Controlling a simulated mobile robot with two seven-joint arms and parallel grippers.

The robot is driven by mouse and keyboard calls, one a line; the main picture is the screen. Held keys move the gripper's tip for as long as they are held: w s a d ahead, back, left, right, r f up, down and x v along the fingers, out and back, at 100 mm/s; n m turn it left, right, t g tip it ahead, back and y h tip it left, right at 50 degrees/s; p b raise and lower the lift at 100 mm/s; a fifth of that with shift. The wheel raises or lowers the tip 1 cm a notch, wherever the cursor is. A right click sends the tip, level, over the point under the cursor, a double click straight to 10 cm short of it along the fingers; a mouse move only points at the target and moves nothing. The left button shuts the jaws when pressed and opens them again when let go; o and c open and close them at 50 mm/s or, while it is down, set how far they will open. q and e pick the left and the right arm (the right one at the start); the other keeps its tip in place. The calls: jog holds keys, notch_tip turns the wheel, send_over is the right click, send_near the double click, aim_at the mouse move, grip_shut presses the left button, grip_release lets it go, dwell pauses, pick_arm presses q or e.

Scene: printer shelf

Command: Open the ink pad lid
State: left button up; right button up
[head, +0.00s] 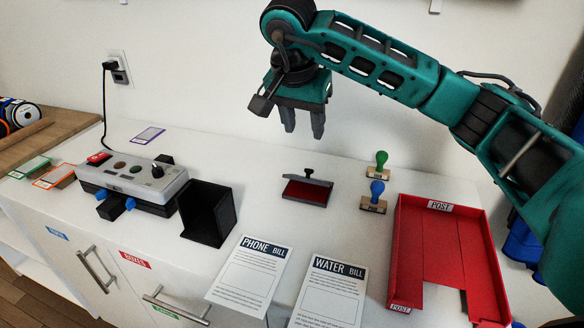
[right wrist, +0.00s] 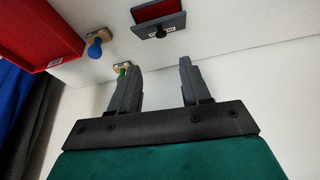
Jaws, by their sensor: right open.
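The ink pad (head: 304,192) sits on the white counter, and its red inked surface shows. Its grey lid (head: 318,182) with a black knob stands raised and tilted at the back edge of the pad, so the pad is at least partly open. In the right wrist view the ink pad's red surface (right wrist: 153,10) and the lid with its knob (right wrist: 163,27) show near the top. My right gripper (head: 303,128) is open and empty, in the air above and behind the ink pad, touching nothing. Its two fingers (right wrist: 161,70) are apart in the wrist view. My left gripper is out of view.
A green-handled stamp (head: 378,165) and a blue-handled stamp (head: 375,197) stand right of the ink pad. A red post tray (head: 398,245) is further right. A black holder (head: 207,213) and a grey device (head: 130,182) are left. Two bills lie in front, including the phone bill (head: 250,272).

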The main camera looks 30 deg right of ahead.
aim_at(308, 171)
jog(key=shift+n, duration=0.6)
jog(key=b+x, duration=0.1)
jog(key=x, duration=1.1)
jog(key=shift+w+f+b, duration=0.1)
jog(key=shift+f+b, duration=0.25)
jog(key=shift+f, duration=0.05)
jog(key=shift+c, duration=0.2)
jog(key=shift+t, duration=0.3)
grip_shut()
